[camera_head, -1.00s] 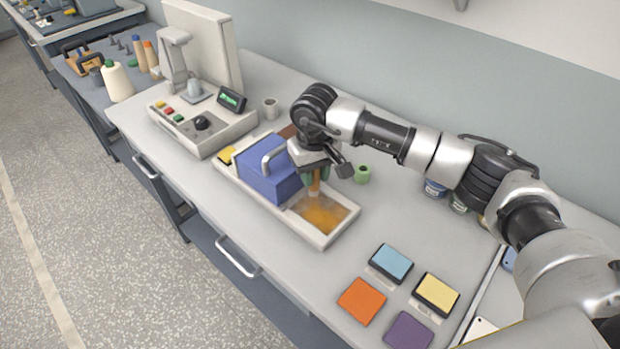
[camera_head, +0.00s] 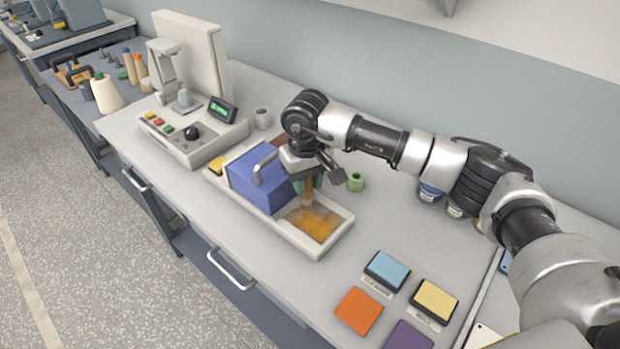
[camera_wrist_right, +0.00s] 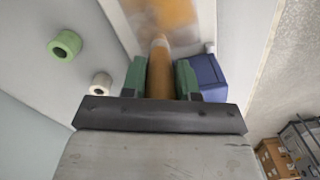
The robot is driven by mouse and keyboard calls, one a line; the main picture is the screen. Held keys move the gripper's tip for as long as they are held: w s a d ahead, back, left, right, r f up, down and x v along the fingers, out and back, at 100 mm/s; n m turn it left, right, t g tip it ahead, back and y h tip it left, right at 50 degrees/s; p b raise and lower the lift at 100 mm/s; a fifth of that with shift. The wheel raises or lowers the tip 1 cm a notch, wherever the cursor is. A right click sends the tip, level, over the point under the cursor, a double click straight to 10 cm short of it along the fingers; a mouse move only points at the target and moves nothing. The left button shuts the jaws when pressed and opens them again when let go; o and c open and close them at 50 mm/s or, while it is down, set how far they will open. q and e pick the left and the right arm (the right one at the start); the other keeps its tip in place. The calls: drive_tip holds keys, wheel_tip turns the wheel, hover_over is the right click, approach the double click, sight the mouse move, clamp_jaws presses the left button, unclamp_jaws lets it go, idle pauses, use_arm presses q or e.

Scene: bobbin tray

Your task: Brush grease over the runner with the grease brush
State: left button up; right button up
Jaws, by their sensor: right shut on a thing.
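The runner (camera_head: 343,228) is a long pale tray-like bed with a raised rim, in the middle of the bench. Amber grease (camera_head: 318,228) is smeared over its near right end, blurred in the right wrist view (camera_wrist_right: 172,12). A blue block (camera_head: 258,177) with a grey handle sits on the runner, left of the grease. My right gripper (camera_head: 307,184) is above the runner, beside the block. It is shut on the brown handle of the grease brush (camera_wrist_right: 160,75), which points down at the greased area. Whether the bristles touch is unclear. My left gripper is not in view.
A control box (camera_head: 190,140) stands to the left. Blue (camera_head: 387,270), yellow (camera_head: 436,300), orange (camera_head: 359,311) and purple pads lie to the right. Open bench lies between.

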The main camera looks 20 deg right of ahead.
drive_tip(key=shift+s+a+b, duration=0.2)
drive_tip(key=shift+s+a, duration=0.4)
drive_tip(key=shift+a, duration=0.25)
drive_tip(key=shift+s+a+b, duration=0.2)
drive_tip(key=shift+s+a, duration=0.35)
drive_tip(key=shift+a, duration=0.3)
drive_tip(key=shift+r, duration=0.15)
wheel_tip(320, 180, up, 4)
drive_tip(key=shift+r+p, duration=0.15)
drive_tip(key=shift+p, duration=0.5)
drive_tip(key=shift+d, duration=0.1)
drive_tip(key=s+d+m, duration=0.2)
drive_tip(key=s+d, duration=0.6)
drive_tip(key=s, duration=0.3)
drive_tip(key=shift+s, duration=0.25)
